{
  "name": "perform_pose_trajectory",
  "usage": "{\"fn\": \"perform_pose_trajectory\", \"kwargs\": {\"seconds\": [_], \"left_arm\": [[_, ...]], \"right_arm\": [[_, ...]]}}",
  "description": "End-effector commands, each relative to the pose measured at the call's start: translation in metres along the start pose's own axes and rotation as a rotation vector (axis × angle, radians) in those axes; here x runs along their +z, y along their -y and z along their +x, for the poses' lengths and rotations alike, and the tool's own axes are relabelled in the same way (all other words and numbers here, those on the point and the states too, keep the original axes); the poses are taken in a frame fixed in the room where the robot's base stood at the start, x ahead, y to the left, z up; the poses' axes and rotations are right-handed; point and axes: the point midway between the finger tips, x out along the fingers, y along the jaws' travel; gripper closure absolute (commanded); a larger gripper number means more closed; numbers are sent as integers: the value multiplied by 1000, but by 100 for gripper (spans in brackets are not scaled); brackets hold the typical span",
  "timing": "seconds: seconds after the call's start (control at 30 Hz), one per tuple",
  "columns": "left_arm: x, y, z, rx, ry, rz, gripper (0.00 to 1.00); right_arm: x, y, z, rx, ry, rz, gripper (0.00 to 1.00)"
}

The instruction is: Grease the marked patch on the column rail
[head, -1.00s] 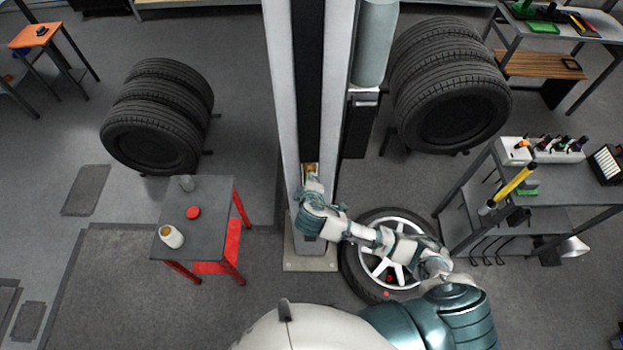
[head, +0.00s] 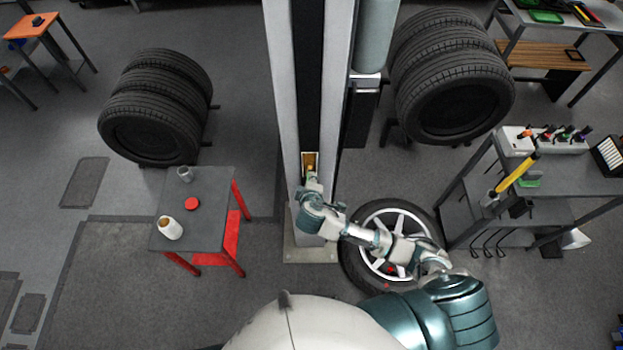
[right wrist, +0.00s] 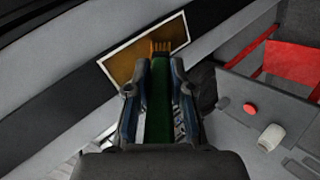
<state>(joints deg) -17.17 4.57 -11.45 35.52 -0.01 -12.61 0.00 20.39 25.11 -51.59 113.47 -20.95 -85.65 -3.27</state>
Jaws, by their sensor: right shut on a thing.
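My right gripper (head: 312,184) is at the front of the column rail (head: 308,80), just below the marked patch (head: 310,158). In the right wrist view the gripper (right wrist: 155,75) is shut on the green handle of a brush (right wrist: 160,95). Its tan bristles (right wrist: 161,46) lie over the right part of the patch (right wrist: 122,66), and appear to touch it. The patch is an amber-brown rectangle with a pale border on the dark rail strip. The jaws and brush hide part of it. An open cream jar (head: 170,228) stands on the small table. My left gripper is out of view.
A wheel (head: 360,265) lies at the column's foot, under my right arm. A workbench (head: 580,182) stands right. Tyre stacks flank the column.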

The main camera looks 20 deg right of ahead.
Motion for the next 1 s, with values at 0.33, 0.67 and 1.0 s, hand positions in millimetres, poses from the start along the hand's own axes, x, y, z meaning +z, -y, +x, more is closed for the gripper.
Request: {"fn": "perform_pose_trajectory", "kwargs": {"seconds": [0.33, 0.67, 1.0], "left_arm": [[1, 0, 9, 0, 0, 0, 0], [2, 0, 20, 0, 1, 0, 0], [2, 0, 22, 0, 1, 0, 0]], "right_arm": [[6, 19, 15, 1, 1, 1, 100], [13, 41, 29, 0, 2, 0, 100], [15, 47, 33, 2, 1, 0, 100]]}}
